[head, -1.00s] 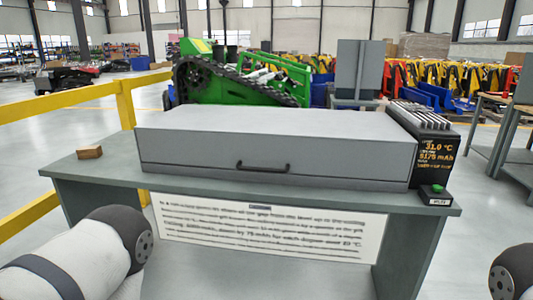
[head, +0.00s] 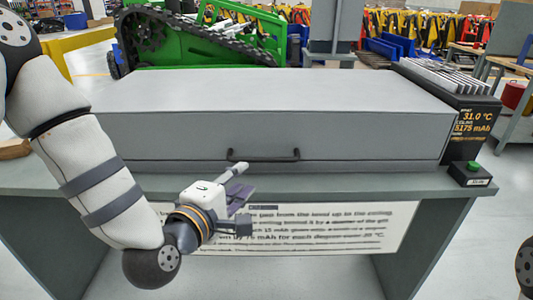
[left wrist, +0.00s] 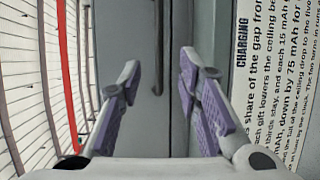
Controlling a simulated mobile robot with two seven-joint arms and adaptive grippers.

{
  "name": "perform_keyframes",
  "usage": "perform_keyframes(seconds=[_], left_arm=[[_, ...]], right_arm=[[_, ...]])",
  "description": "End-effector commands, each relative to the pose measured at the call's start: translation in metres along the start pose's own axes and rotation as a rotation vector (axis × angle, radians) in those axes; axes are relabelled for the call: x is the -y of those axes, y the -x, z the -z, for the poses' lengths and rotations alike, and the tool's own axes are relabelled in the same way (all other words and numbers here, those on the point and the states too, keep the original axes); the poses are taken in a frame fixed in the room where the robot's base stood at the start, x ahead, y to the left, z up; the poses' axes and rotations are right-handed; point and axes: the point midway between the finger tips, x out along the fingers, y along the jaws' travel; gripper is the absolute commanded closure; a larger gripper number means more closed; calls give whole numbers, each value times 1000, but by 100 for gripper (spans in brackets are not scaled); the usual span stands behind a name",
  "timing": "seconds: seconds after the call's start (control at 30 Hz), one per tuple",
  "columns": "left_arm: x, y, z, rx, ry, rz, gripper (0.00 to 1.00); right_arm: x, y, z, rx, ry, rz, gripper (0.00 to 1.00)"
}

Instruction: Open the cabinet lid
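The grey cabinet (head: 380,138) lies long and low on a grey-green workbench, its lid (head: 270,92) closed. A black bar handle (head: 262,155) sits at the middle of its front face. My left gripper (head: 242,196) is in front of the bench edge, just below and left of the handle, not touching it. In the left wrist view, its two purple-padded fingers (left wrist: 160,98) stand apart with nothing between them. The handle (left wrist: 157,45) shows there beyond the fingers. My right gripper is not in view; only a piece of my right arm shows at the right edge.
A black charger (head: 462,112) with a lit display stands right of the cabinet, with a green-button box (head: 470,174) in front. A printed sign (head: 330,228) hangs on the bench front. A brown block (head: 14,149) lies at the left. A green tracked machine (head: 200,35) stands behind.

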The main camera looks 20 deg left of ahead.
Motion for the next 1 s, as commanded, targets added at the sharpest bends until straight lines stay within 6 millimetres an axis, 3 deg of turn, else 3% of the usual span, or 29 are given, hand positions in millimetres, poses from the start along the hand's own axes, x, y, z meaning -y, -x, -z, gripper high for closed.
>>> perform_keyframes(seconds=[0.13,0.4,0.5,0.63,0.9,1.0], left_arm=[[0,-21,1,-3,4,-6,69],[2,-89,0,-2,1,-2,69],[2,-106,0,-1,3,0,69],[1,-118,0,-2,2,-1,69],[-1,-120,0,-1,3,-1,69],[-1,-120,0,-1,2,-1,91]], right_arm=[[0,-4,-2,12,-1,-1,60],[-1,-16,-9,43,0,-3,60],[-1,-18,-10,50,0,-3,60],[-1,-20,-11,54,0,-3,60],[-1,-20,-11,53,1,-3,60],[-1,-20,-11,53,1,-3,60]])
